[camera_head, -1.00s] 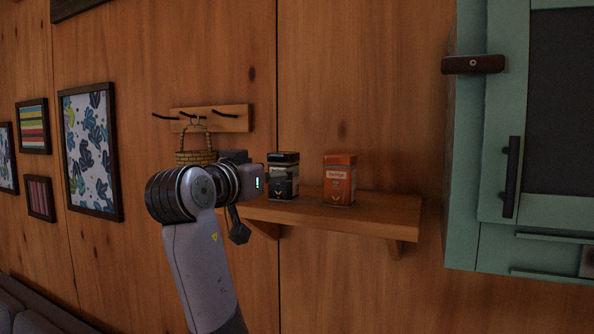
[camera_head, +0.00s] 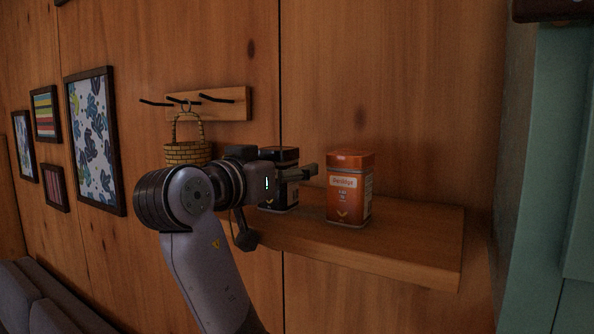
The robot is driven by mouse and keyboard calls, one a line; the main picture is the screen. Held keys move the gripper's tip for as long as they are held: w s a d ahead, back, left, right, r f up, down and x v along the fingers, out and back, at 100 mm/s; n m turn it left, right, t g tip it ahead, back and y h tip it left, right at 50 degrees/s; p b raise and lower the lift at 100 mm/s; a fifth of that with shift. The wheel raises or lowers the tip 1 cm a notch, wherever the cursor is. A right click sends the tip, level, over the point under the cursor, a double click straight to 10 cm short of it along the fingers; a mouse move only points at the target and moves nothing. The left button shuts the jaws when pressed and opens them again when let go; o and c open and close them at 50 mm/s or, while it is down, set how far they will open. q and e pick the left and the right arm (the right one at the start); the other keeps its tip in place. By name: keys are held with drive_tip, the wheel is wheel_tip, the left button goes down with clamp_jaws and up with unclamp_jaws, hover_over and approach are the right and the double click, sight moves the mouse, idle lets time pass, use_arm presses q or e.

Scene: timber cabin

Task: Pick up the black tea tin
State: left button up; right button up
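The black tea tin (camera_head: 279,201) stands upright on the wooden wall shelf, at its left part. My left gripper (camera_head: 303,172) is in front of it and hides its middle; the dark lid shows above and the lower part below. Fingers point right, toward the orange tin. Whether they are open or shut, or touch the black tin, I cannot tell. My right gripper is not in view.
An orange tin (camera_head: 349,191) stands on the shelf (camera_head: 410,234) just right of the black one. The shelf's right part is clear. A basket (camera_head: 187,153) hangs from a hook rack (camera_head: 232,102) behind my arm. A green cabinet (camera_head: 543,180) stands at the right.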

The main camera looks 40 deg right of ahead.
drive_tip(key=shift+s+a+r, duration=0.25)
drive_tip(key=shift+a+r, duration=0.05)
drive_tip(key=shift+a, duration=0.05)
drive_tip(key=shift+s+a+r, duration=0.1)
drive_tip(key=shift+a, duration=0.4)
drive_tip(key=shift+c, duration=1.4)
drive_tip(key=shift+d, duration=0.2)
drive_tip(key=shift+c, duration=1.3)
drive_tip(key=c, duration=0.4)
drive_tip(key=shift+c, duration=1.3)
use_arm(q)
drive_tip(key=shift+w, duration=0.25)
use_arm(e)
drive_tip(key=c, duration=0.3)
